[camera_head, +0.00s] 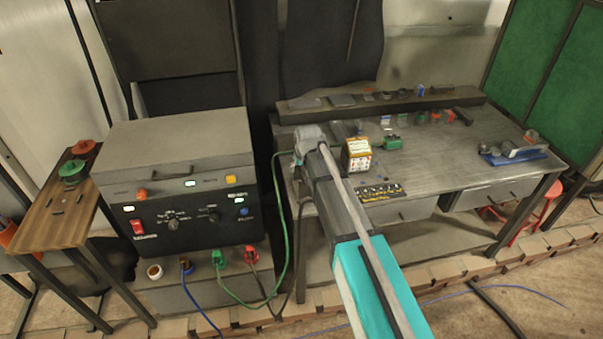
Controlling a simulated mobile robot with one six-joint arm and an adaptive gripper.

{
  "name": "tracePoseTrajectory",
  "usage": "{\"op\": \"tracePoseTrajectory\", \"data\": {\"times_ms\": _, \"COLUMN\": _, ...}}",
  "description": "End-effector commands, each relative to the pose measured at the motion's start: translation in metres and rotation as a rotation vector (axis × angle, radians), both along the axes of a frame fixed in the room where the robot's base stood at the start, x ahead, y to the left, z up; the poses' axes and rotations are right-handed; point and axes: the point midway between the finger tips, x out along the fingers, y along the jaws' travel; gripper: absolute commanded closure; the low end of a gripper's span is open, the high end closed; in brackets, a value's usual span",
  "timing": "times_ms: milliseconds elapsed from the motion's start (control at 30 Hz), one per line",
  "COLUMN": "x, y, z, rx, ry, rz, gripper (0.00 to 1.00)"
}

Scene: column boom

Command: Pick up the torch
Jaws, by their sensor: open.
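I cannot single out the torch with certainty. A dark, rod-like item (463,116) lies near the back of the grey workbench (440,160), right of its middle, and may be the torch. A grey, tube-like item (518,148) on a blue base at the bench's right end is another possible match. My arm reaches up from the bottom of the picture to the bench's left end. My gripper (299,158) is at its far end, small and partly hidden by the arm. It is open, and nothing shows held in it. Both items are well to its right.
A small box (357,156) and a green item (392,142) stand just right of my arm. A raised shelf (400,101) runs along the bench's back. A power unit (180,190) with cables stands left. The bench's middle right is mostly clear.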

Motion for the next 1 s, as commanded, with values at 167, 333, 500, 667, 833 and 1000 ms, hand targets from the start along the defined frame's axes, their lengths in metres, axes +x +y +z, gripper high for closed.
{"op": "tracePoseTrajectory", "data": {"times_ms": 167, "x": 0.0028, "y": 0.0005, "z": -0.0072, "rx": 0.000, "ry": 0.000, "rz": 0.000, "gripper": 0.14}}
{"op": "tracePoseTrajectory", "data": {"times_ms": 333, "x": 0.0028, "y": 0.0004, "z": -0.0067, "rx": 0.000, "ry": 0.000, "rz": 0.000, "gripper": 0.14}}
{"op": "tracePoseTrajectory", "data": {"times_ms": 500, "x": 0.0028, "y": 0.0003, "z": -0.0065, "rx": 0.000, "ry": 0.000, "rz": -0.001, "gripper": 0.14}}
{"op": "tracePoseTrajectory", "data": {"times_ms": 667, "x": 0.0027, "y": 0.0003, "z": -0.0066, "rx": 0.000, "ry": 0.000, "rz": -0.001, "gripper": 0.14}}
{"op": "tracePoseTrajectory", "data": {"times_ms": 833, "x": 0.0027, "y": 0.0003, "z": -0.0066, "rx": 0.000, "ry": 0.000, "rz": -0.001, "gripper": 0.29}}
{"op": "tracePoseTrajectory", "data": {"times_ms": 1000, "x": 0.0027, "y": 0.0003, "z": -0.0066, "rx": 0.000, "ry": 0.000, "rz": -0.001, "gripper": 0.61}}
